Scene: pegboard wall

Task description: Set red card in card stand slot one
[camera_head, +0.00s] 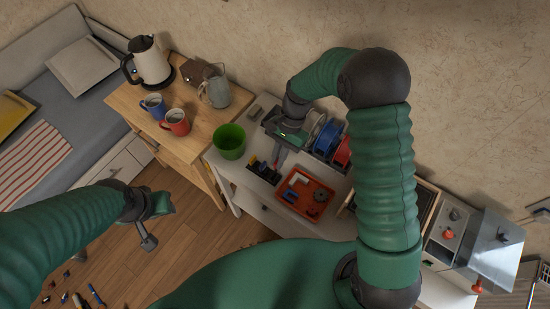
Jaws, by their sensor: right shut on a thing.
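My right gripper (281,150) is over the white table at the back wall, pointing down. It is shut on a thin, small reddish-grey piece (281,158), which I take to be the red card; the fingers hide much of it. Just left of and below it stands a low dark stand (264,171) with blue and yellow bits in it, likely the card stand. Its separate slots are too small to make out. I cannot tell whether the piece touches the stand. My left gripper (158,215) hangs over the wooden floor, far from the stand; its jaws are unclear.
A green cup (230,141) stands left of the stand, and an orange tray (291,199) with small parts lies right of it. Blue and red spools (325,137) stand behind. A wooden table (195,147) holds mugs and a kettle (151,61).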

